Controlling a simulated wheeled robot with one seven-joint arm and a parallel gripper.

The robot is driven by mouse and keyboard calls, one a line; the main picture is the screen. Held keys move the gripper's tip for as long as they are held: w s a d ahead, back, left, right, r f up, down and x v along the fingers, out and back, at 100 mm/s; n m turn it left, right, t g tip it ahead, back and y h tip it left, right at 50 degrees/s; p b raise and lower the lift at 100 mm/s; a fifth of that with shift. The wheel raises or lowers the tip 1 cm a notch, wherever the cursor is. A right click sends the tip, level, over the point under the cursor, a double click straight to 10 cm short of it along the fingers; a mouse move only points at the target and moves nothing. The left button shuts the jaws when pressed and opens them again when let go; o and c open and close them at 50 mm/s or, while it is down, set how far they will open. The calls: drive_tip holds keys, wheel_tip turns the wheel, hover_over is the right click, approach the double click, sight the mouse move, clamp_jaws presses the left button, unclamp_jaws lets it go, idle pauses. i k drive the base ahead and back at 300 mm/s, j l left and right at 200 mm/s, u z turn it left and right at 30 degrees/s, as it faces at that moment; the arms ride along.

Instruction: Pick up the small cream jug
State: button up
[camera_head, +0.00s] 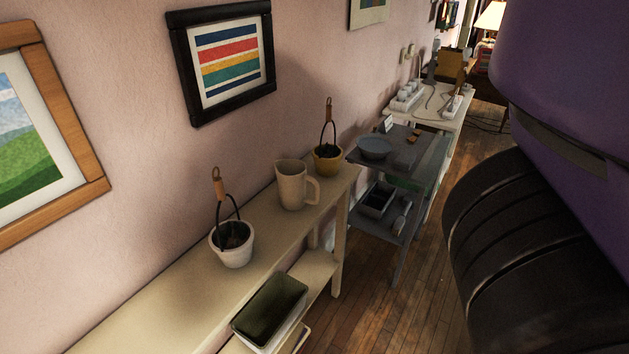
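A cream jug (292,186) with a handle on its right side stands upright on the top of a long cream console table (190,290). It stands between a white pot (234,252) and a yellow pot (327,163), apart from the white one and close to the yellow one. My gripper is not in view. Large purple and black parts at the right edge look like my own arm, and they are well apart from the jug.
Each pot has a dark wire loop with a wooden grip. A dark green tray (271,304) sits on the lower shelf. Beyond stands a grey shelf unit (402,150) with a bowl (375,147). Framed pictures hang on the wall. The table's near left part is bare.

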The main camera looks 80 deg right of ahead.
sight(292, 177)
drive_tip(key=k+l+z, duration=0.1)
drive_tip(key=z, duration=1.2)
